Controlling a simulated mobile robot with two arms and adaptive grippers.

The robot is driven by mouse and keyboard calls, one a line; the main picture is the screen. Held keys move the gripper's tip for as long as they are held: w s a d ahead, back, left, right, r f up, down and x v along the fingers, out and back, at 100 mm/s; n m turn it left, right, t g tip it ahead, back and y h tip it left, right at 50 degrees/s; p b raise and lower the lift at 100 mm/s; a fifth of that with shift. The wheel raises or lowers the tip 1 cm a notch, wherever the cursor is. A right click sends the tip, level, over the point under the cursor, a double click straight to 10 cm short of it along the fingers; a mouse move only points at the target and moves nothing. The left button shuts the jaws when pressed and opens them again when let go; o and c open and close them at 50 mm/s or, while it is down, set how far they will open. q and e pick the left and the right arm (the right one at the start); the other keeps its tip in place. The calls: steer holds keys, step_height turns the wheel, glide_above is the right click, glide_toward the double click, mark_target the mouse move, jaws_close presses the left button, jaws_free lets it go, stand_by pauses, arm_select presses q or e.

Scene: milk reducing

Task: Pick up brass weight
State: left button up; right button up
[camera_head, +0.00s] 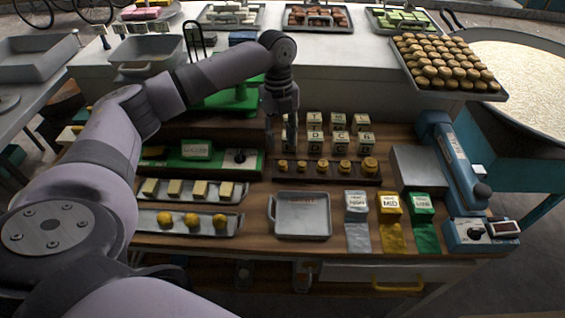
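My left gripper (281,147) points down just above the left end of this row. Its fingers look apart, with nothing visible between them. I cannot tell its exact height above the smallest weight. My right gripper is not in view.
Lettered blocks (338,131) stand behind the weights. A green scale (197,152) is at left, above trays of butter-like bars (199,188) and yellow balls (192,220). An empty grey tray (302,215) lies in front. A blue sealing device (452,170) stands at right.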

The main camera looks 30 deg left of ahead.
mark_target(283, 162)
arm_select(q)
step_height(283, 162, down, 3)
steer(key=shift+d, duration=0.15)
steer(key=f+p, duration=0.1)
steer(key=f, duration=0.1)
steer(key=f+p, duration=0.1)
steer(key=shift+s+d+f+p, duration=0.25)
steer(key=shift+s+f+p, duration=0.1)
steer(key=shift+f, duration=0.7)
steer(key=shift+c, duration=0.4)
jaws_close()
